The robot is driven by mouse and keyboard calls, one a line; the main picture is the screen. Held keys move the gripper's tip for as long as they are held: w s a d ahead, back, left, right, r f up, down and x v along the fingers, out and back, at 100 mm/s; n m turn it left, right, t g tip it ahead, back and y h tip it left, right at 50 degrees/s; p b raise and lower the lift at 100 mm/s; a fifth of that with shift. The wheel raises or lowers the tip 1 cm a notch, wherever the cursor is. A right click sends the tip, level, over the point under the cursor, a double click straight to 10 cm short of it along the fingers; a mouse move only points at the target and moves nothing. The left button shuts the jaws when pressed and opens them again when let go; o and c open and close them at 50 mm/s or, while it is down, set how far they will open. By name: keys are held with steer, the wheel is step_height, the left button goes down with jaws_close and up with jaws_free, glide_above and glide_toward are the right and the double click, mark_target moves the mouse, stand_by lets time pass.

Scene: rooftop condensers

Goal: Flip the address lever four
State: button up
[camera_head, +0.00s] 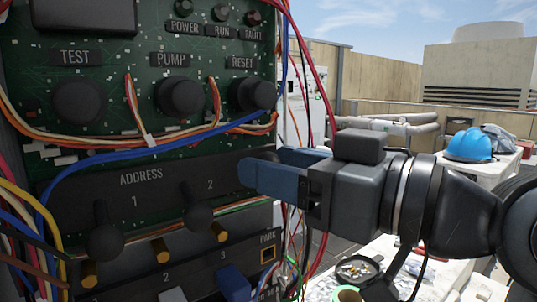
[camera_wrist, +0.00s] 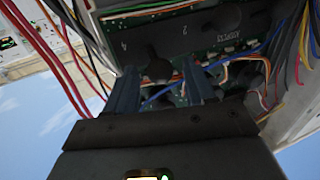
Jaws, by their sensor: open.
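The dark address panel (camera_head: 70,195) sits low on the green circuit board. Lever one (camera_head: 104,238) and lever two (camera_head: 200,212) hang below their numbers. In the wrist view the panel appears upside down, with the numeral 4 near the left finger of my gripper (camera_wrist: 160,72). A dark rounded shape stands between the fingertips; I cannot tell which lever it is. No contact is clear.
Black knobs for test (camera_head: 80,100), pump (camera_head: 180,97) and reset (camera_head: 252,94) sit above the panel. A blue wire (camera_head: 150,152) crosses just over it. Red wires (camera_head: 322,80) hang close beside my gripper. A blue hard hat (camera_head: 468,146) lies on a table at right.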

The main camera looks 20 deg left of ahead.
steer(key=shift+x, duration=1)
steer(key=c, duration=1)
steer(key=shift+r+h+p, duration=0.4)
steer(key=shift+r+p, duration=0.05)
steer(key=shift+p, duration=0.8)
steer(key=shift+a+h+p, duration=0.1)
steer(key=shift+h+p, duration=0.2)
steer(key=shift+p, duration=0.25)
steer(key=shift+f, duration=0.1)
steer(key=o, duration=1)
